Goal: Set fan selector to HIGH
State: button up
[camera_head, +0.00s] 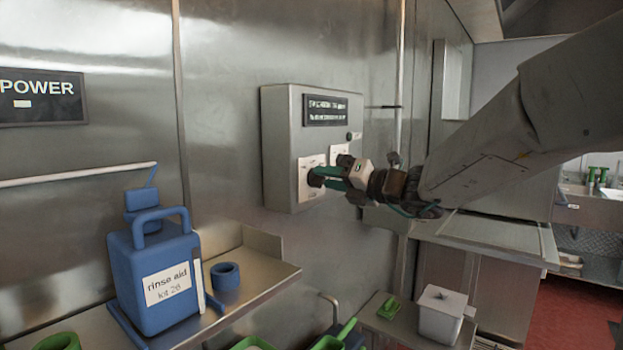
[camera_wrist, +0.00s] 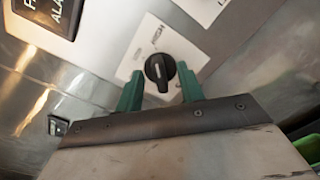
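The control box (camera_head: 290,150) is a grey metal box on the steel wall, with a dark label at its top and two pale plates on its front. In the wrist view, a round black selector knob (camera_wrist: 159,68) with a light pointer line sits on a white plate (camera_wrist: 150,38); the plate's lettering is too small to read. My gripper (camera_wrist: 159,84) has green fingers, one on each side of the knob, with visible gaps; it is open.
A second plate (camera_head: 340,152) is beside my gripper on the box. A blue rinse aid jug (camera_head: 155,255) and a blue cup (camera_head: 226,276) stand on a steel shelf (camera_head: 262,290) below left. A white container (camera_head: 440,315) and green items are on a lower counter.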

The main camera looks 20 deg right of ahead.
jog(key=v, duration=0.6)
jog(key=shift+s+d, duration=0.2)
jog(key=shift+s, duration=0.1)
jog(key=shift+n, duration=0.3)
jog(key=s+a+f+n+g+h, duration=0.1)
jog(key=s+a+f+n+g, duration=0.2)
jog(key=s+f+n+g, duration=0.5)
jog(key=s+a+f+n+g, duration=0.2)
jog(key=s+a+f+n, duration=0.4)
jog(key=n, duration=0.7)
jog(key=s+d+f+n+g+h, duration=0.1)
jog(key=s+d+f+n+h, duration=0.1)
jog(key=s+n, duration=0.6)
jog(key=s+d+f+n+g+h, duration=0.2)
jog(key=s+d+n+h, duration=0.3)
jog(key=s, duration=0.5)
jog(key=n+h, duration=0.2)
jog(key=n, duration=0.1)
jog(key=shift+s+d+h, duration=0.15)
jog(key=shift+d+h, duration=0.05)
jog(key=shift+h, duration=0.1)
